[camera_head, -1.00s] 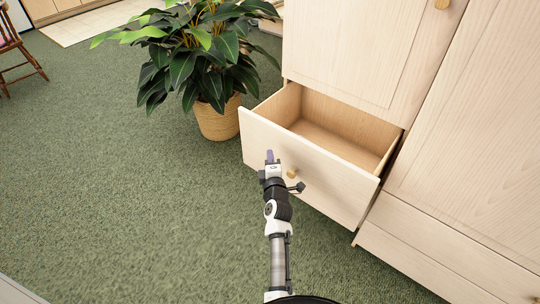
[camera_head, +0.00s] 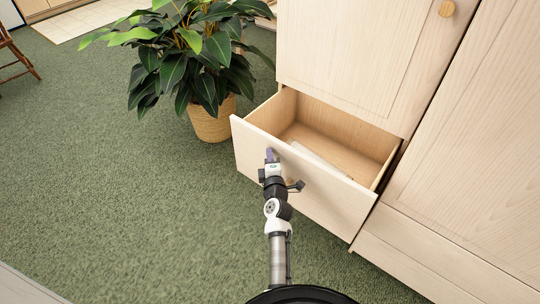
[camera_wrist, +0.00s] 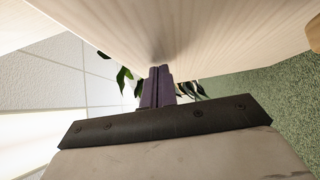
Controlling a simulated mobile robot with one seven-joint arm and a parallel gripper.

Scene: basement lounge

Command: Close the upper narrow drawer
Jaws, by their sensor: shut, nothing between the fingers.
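The open drawer (camera_head: 345,203) sticks out from the bottom of the pale wood cabinet, below a cabinet door. Its inside is in view from above, with a pale strip lying across its floor; I cannot tell what that is. My gripper (camera_head: 269,155) is at the left half of the drawer's front, near its top edge. In the wrist view the purple fingers (camera_wrist: 157,88) are shut and empty, pointing at the pale drawer front (camera_wrist: 195,35). I cannot tell whether they touch it. A round wooden knob (camera_wrist: 314,34) shows at the right edge there.
A leafy plant in a woven basket (camera_head: 211,120) stands on the green carpet just left of the drawer. A cabinet door (camera_head: 350,55) is shut above it. Another shut drawer front (camera_head: 440,255) is at the right.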

